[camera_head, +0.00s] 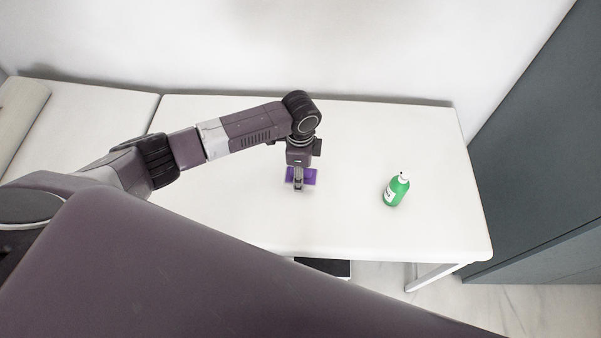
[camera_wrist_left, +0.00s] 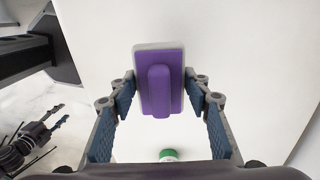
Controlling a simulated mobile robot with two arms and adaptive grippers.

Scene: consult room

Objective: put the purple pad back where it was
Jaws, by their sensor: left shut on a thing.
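The purple pad (camera_head: 309,177) is a flat purple block with a pale backing and a raised purple ridge down its middle. It also shows in the left wrist view (camera_wrist_left: 175,95). My left gripper (camera_head: 298,188) is shut on the pad, with one finger at each side edge in the left wrist view. The gripper hides part of the pad in the head view. I cannot tell whether the pad touches the white table (camera_head: 250,225). What seems to be my right gripper (camera_wrist_left: 52,118) shows at the lower left of the left wrist view, small and dark.
A green bottle (camera_head: 396,190) with a white top stands on the table to the right of the pad. A dark grey cabinet (camera_head: 545,160) stands beyond the table's right edge. The wall runs along the back. The table between pad and bottle is clear.

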